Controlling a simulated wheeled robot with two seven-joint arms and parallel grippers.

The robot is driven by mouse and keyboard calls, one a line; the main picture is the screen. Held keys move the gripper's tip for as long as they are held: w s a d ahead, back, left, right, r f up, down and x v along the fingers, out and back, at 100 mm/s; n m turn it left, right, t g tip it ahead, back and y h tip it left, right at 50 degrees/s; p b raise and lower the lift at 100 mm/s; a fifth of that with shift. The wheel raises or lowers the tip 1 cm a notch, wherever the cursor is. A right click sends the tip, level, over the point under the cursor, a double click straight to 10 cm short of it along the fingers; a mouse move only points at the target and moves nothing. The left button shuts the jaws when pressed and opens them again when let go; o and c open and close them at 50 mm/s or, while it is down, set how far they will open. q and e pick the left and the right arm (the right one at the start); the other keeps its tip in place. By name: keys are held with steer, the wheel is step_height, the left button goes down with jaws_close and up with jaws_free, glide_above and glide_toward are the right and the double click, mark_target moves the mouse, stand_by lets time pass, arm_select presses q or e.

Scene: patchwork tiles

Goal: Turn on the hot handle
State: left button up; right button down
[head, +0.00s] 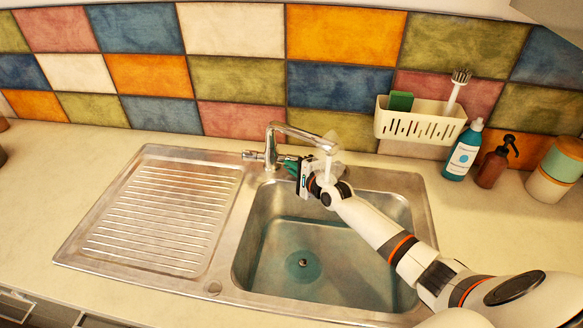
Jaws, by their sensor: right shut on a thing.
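A chrome faucet (290,128) stands behind the sink, its spout arching out to the right over the basin. A short handle (251,156) sticks out on the left side of its body. My right gripper (285,162) is just right of the faucet body, below the spout. It is shut on a handle at that side, mostly hidden by the fingers. I see no hot or cold marking. A pale streak hangs below the spout end, partly behind my wrist; I cannot tell for sure if it is water. My left gripper is not in view.
The steel sink basin (262,250) has a bluish patch around its drain. A ribbed drainboard (160,218) lies left. A white caddy (420,122) with sponge and brush hangs behind, near a blue bottle (462,154), a brown pump bottle (492,168) and a jar (556,172).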

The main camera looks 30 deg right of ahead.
steer(key=shift+f+b, duration=0.55)
steer(key=shift+b, duration=0.05)
steer(key=shift+r+n+t+b, duration=0.1)
steer(key=shift+n+t+b, duration=0.3)
steer(key=shift+t+b, duration=0.15)
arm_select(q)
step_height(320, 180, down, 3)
arm_select(e)
steer(key=shift+r, duration=0.15)
steer(key=c, duration=1.6)
jaws_free()
steer(key=shift+s, duration=0.1)
steer(key=s, duration=0.4)
steer(key=s+d+r, duration=0.1)
steer(key=s, duration=0.6)
steer(key=shift+s+d+r, duration=0.25)
steer(key=shift+s+d, duration=0.1)
steer(key=shift+s, duration=0.05)
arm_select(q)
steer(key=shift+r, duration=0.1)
arm_select(e)
steer(key=shift+w+a, duration=0.1)
